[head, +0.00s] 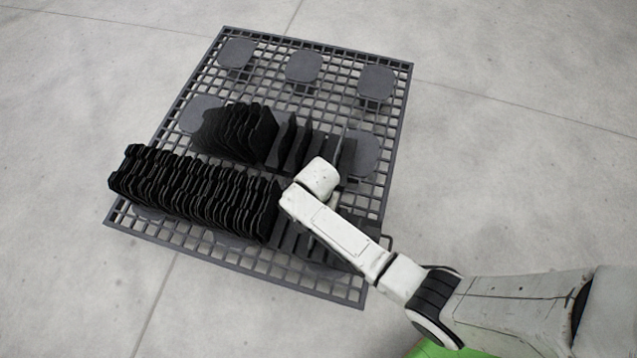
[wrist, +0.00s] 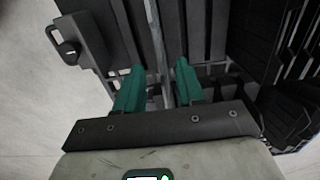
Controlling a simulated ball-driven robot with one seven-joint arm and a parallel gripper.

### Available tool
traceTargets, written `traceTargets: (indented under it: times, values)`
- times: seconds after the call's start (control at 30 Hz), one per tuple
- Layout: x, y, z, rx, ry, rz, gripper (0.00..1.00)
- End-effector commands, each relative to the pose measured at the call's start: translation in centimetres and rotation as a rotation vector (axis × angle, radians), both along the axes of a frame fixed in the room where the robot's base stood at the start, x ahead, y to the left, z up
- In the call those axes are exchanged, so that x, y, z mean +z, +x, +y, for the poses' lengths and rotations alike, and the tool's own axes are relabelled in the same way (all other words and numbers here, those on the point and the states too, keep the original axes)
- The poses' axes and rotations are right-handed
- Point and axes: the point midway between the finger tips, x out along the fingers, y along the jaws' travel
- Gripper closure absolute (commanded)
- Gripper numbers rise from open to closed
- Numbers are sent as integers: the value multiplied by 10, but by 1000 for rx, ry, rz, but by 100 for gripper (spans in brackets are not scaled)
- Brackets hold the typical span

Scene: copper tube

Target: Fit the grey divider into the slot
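My gripper (wrist: 158,78) points down over the slotted rack, with its two teal fingers apart. A thin grey strip (wrist: 155,40), which looks like the grey divider seen edge-on, runs between the fingers. A gap shows on each side of it, so the fingers do not appear closed on it. In the head view a thin light-grey upright edge (head: 338,143) shows just behind my wrist; it may be the same divider. Dark slotted blocks (head: 347,158) stand beside it. My arm hides the fingertips in the head view, and the divider's lower end and slot are not clear.
A grey grid pallet (head: 235,262) lies on the concrete floor. A long row of black dividers (head: 195,190) stands at its front left, and a shorter row (head: 235,132) behind it. Round grey pads (head: 303,66) sit at the back, where the pallet is clear.

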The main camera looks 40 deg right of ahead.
Motion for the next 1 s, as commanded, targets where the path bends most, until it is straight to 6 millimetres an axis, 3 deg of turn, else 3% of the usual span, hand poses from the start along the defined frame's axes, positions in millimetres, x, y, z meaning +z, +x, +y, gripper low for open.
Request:
traceTargets:
  times: [0.03, 0.2, 0.5, 0.9, 1.0]
  values:
    - [-14, 0, -1, 0, 0, 1, 62]
    - [-31, 1, -1, 1, 0, 0, 62]
    - [-32, 1, -1, 1, 0, -1, 62]
    - [-32, 0, -1, 1, 0, 0, 100]
    - [-32, 0, -1, 1, 0, 0, 100]
